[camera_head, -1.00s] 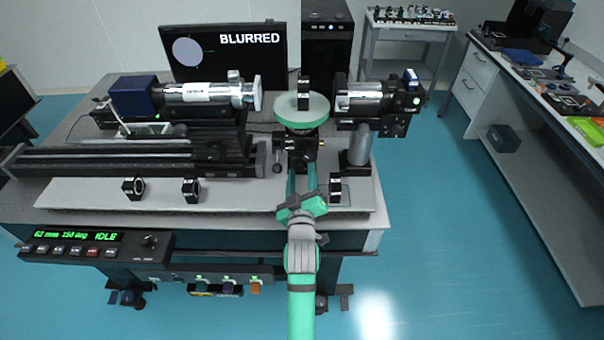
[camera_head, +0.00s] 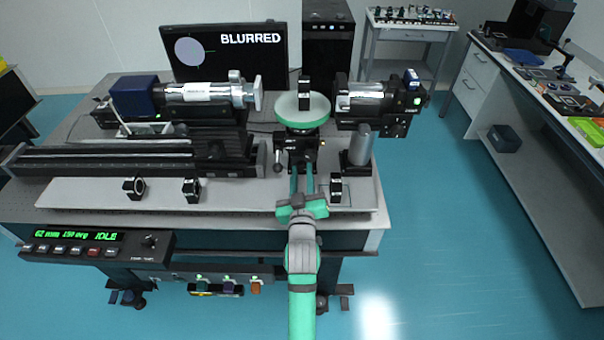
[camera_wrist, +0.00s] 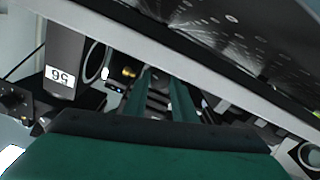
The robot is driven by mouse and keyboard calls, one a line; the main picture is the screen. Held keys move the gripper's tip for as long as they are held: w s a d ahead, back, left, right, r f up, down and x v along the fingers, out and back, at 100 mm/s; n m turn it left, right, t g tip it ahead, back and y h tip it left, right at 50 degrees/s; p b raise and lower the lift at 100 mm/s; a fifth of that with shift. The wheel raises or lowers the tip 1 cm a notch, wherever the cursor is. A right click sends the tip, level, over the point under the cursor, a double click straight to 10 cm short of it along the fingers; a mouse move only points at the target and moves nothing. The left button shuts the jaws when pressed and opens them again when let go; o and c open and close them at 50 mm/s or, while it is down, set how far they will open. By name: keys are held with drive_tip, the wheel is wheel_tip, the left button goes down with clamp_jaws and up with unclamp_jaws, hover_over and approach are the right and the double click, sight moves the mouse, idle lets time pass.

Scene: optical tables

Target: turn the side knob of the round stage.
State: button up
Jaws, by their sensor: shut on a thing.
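The round stage (camera_head: 288,113) has a pale green disc top and a dark mount below it, with a black ring-mounted optic (camera_head: 304,88) standing on the disc. My gripper (camera_head: 302,170) reaches the front of the mount from below, its two green fingers nearly parallel. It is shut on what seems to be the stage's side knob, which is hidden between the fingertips. In the wrist view the fingers (camera_wrist: 165,78) close around a dark part, too dim to make out. A small brass piece (camera_wrist: 128,72) shows just left of them.
A monitor (camera_head: 225,52) reads BLURRED beside a grey disc. A lens tube (camera_head: 200,91) and a second instrument (camera_head: 372,98) flank the stage. Loose ring mounts (camera_head: 191,190) stand on the front plate.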

drive_tip(key=shift+f+m, duration=0.1)
drive_tip(key=shift+m, duration=1.9)
drive_tip(key=o, duration=1)
drive_tip(key=shift+o, duration=0.2)
drive_tip(key=shift+s, duration=0.15)
drive_tip(key=s, duration=1)
drive_tip(key=shift+s, duration=0.3)
